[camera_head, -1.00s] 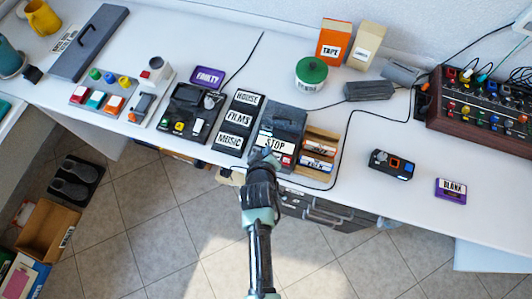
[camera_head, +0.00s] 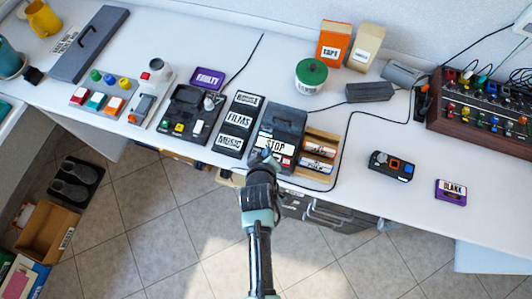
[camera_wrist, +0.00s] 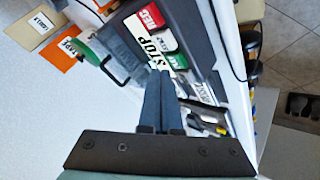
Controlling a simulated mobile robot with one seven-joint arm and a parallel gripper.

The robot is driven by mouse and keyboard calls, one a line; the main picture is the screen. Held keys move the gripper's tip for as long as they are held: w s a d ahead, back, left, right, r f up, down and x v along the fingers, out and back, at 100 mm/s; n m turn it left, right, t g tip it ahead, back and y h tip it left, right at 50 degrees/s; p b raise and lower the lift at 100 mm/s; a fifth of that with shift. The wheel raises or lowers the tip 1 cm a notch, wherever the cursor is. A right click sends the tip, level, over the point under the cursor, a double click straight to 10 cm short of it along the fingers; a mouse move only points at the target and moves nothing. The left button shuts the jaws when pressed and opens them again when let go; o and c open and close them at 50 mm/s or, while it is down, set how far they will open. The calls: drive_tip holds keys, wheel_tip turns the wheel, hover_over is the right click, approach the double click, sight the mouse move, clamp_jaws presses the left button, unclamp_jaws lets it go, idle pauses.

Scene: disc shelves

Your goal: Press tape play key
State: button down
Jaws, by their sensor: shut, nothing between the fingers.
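The tape deck (camera_head: 285,119) is a dark box near the table's front edge. It carries a white STOP label (camera_head: 275,145), which also shows in the wrist view (camera_wrist: 158,44). In the wrist view a red key (camera_wrist: 150,17) and a green key (camera_wrist: 179,62) lie on either side of that label; the green key's lettering is too small to read surely. My gripper (camera_wrist: 160,73) is shut and empty, its fingertips over the deck's front, close to the green key and the STOP label. I cannot tell whether they touch. In the head view my gripper (camera_head: 264,155) partly hides the keys.
A label rack (camera_head: 239,117) and another dark device (camera_head: 187,115) stand left of the deck. A wooden battery tray (camera_head: 319,151) sits close on its right. A green-lidded tub (camera_head: 311,74) is behind. A black cable runs across the table.

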drive_tip(key=shift+f, duration=0.1)
idle(0.7)
drive_tip(key=shift+f+b, duration=0.3)
drive_tip(key=shift+f+b, duration=0.3)
drive_tip(key=shift+f, duration=0.15)
idle(0.6)
drive_tip(key=shift+r, duration=0.15)
drive_tip(key=shift+r+p, duration=0.7)
drive_tip(key=shift+p, duration=0.15)
drive_tip(key=shift+r, duration=0.1)
wheel_tip(320, 180, up, 5)
drive_tip(key=p, duration=0.5)
